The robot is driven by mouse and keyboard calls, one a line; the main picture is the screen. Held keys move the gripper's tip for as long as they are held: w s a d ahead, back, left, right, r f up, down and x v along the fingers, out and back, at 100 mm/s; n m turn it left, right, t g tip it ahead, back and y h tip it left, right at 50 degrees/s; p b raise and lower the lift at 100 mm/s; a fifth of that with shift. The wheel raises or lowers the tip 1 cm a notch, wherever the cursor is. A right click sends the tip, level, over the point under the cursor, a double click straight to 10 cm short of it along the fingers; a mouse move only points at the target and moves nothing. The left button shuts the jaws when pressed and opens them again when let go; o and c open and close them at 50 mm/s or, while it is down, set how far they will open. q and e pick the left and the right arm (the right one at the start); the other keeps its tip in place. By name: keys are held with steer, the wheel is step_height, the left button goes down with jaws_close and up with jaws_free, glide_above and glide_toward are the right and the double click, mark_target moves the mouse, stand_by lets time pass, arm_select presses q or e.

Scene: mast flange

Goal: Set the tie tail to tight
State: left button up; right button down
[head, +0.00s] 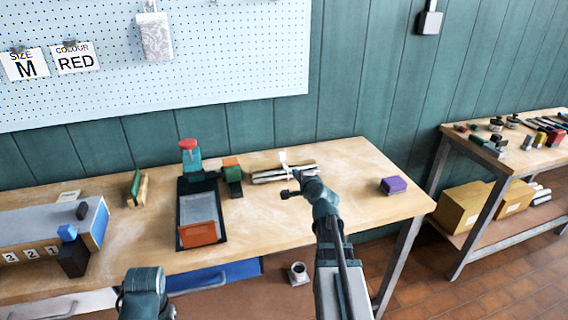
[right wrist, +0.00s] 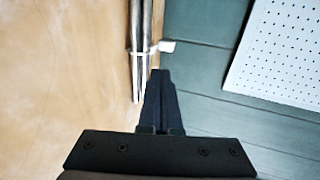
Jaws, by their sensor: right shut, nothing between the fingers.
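A bundle of grey rods (head: 270,175) lies near the back edge of the workbench, and it also shows in the right wrist view (right wrist: 135,25). A white tie wraps the bundle, and its pale tail (head: 282,156) sticks out on the wall side; in the right wrist view the tail (right wrist: 167,46) ends in a small white tab beside the rods. My right gripper (head: 287,193) is shut and empty. In the right wrist view its fingertips (right wrist: 160,73) are just short of the tie tail, with no clear contact. My left gripper is out of view; only part of the left arm shows.
A purple block (head: 394,185) lies right of my right arm. A dark tray (head: 200,215) with an orange block and a red-topped device (head: 189,155) stand to the left. The green wall (head: 350,90) and pegboard (head: 200,50) are behind the bench.

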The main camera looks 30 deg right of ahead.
steer(key=shift+w, duration=0.1)
steer(key=b, duration=0.3)
glide_toward(282, 155)
steer(key=w+f, duration=0.1)
steer(key=w+d+f, duration=0.1)
steer(key=f, duration=0.1)
steer(key=shift+w+f, duration=0.25)
steer(key=shift+w, duration=0.05)
steer(key=shift+w+d+r, duration=0.1)
steer(key=shift+w, duration=0.4)
steer(key=shift+w+d+r, duration=0.1)
steer(key=shift+w+d, duration=0.05)
steer(key=shift+w, duration=0.4)
steer(key=shift+w+d, duration=0.15)
steer(key=shift+w, duration=0.5)
steer(key=w, duration=0.2)
steer(key=w+d, duration=0.1)
steer(key=w, duration=0.1)
steer(key=shift+w+d, duration=0.1)
steer(key=shift+w, duration=0.25)
steer(key=shift+s, duration=0.25)
